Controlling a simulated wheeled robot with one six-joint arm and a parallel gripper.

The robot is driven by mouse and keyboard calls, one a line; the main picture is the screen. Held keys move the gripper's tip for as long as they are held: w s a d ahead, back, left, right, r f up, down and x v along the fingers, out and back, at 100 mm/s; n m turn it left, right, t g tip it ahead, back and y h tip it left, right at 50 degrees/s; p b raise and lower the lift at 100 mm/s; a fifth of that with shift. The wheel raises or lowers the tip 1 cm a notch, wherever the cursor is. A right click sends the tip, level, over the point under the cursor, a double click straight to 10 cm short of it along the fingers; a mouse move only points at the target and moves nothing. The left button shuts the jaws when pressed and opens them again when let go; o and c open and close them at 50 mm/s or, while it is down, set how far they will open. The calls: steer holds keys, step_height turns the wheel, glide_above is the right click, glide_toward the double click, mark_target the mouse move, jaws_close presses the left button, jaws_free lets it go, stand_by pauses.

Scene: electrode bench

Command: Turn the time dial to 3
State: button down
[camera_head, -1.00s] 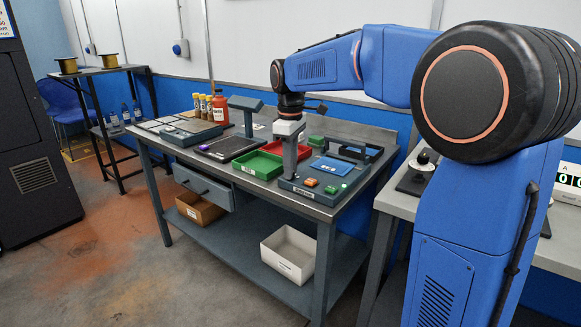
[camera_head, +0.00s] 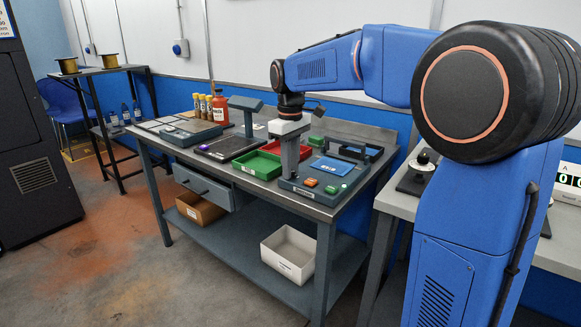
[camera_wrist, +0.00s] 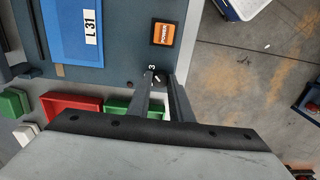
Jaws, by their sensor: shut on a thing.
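The time dial (camera_wrist: 160,76) is a small dark knob on the dark blue-grey device, with a pale mark on its top. A white figure 3 is printed beside it in the wrist view. My gripper (camera_wrist: 161,80) points down with its two grey fingers closed on the dial, one on each side. The pale mark seems to slant towards the figure, but its exact setting is too small to tell. In the head view my gripper (camera_head: 290,176) stands at the left end of the device (camera_head: 296,191), and the dial is hidden there.
An orange power button (camera_wrist: 164,33) sits close to the dial. A blue plate (camera_wrist: 77,25) labelled L 31 lies on the device. Red (camera_head: 258,164) and green (camera_head: 240,159) trays stand to its left. The bench's front edge is near.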

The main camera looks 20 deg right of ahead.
steer(key=c, duration=1.6)
jaws_free()
step_height(320, 180, up, 18)
steer(key=shift+f, duration=0.25)
steer(key=s+d+f+m+t, duration=0.1)
steer(key=s+d+f+m, duration=0.1)
steer(key=s+f, duration=0.7)
steer(key=s+d+f+m+t, duration=0.2)
steer(key=s+f, duration=0.7)
steer(key=s, duration=0.4)
steer(key=s+d+f+m+t, duration=0.1)
steer(key=s+d+f+m, duration=0.1)
steer(key=s+f, duration=0.8)
steer(key=shift+s+f+m+t, duration=0.1)
steer(key=shift+s+m+t, duration=0.35)
steer(key=shift+s, duration=0.2)
